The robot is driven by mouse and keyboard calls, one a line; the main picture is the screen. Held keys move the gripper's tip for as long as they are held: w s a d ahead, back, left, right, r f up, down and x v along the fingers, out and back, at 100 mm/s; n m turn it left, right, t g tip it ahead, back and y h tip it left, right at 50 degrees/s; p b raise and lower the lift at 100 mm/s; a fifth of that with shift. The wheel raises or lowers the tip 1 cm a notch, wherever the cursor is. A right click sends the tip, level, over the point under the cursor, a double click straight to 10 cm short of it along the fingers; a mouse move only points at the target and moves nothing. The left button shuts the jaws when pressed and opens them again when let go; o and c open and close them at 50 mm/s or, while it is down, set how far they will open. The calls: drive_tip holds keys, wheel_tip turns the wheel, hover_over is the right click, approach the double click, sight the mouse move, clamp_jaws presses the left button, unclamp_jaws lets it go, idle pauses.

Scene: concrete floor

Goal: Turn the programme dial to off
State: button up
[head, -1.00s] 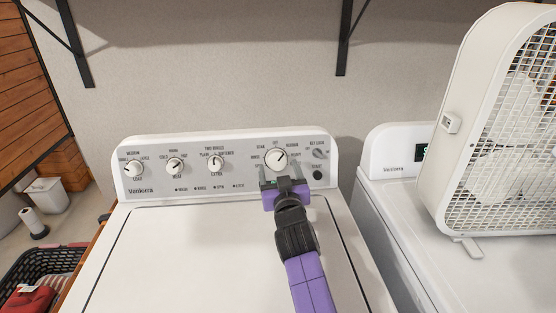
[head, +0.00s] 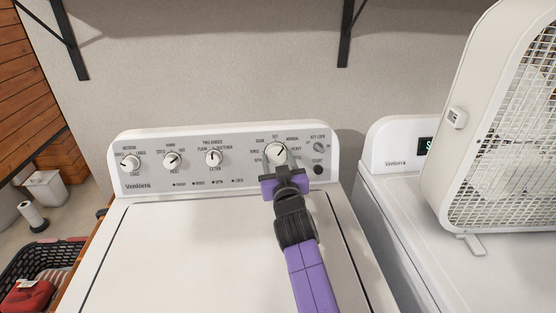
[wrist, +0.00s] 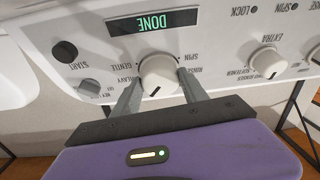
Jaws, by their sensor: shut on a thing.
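The programme dial (head: 276,153) is a round white knob at the right of the washer's control panel. Its pointer line leans to the upper right, between OFF at the top and NORMAL. The wrist view sees the panel upside down, with the dial (wrist: 158,74) in the centre. My gripper (head: 277,157) reaches up to the dial from below, its two grey fingers on either side of the knob. It is shut on the dial, a finger against each side. The fingers cover part of the lower labels in the head view.
Three more knobs line the panel's left, including the EXTRA knob (wrist: 268,62). A small key lock knob (head: 320,147) and black START button (head: 318,170) sit close right of the dial. A white fan (head: 447,170) stands on the neighbouring machine. The lid is clear.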

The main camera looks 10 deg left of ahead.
drive_tip(key=n+p, duration=0.1)
drive_tip(key=p, duration=0.1)
drive_tip(key=n+y+p, duration=0.1)
drive_tip(key=n+p, duration=0.1)
drive_tip(key=shift+w+d+r+n+g, duration=0.1)
drive_tip(key=shift+d+r+n+g, duration=0.1)
drive_tip(key=shift+r+n+g, duration=0.15)
drive_tip(key=n+g+y+p, duration=0.1)
drive_tip(key=n+p, duration=0.2)
drive_tip(key=shift+n, duration=0.25)
drive_tip(key=shift+f+n+g+p, duration=0.15)
drive_tip(key=shift+n+g+p, duration=0.1)
drive_tip(key=shift+n+p, duration=0.7)
drive_tip(key=shift+f+y, duration=0.1)
drive_tip(key=shift+y, duration=0.2)
drive_tip(key=o, duration=1.4)
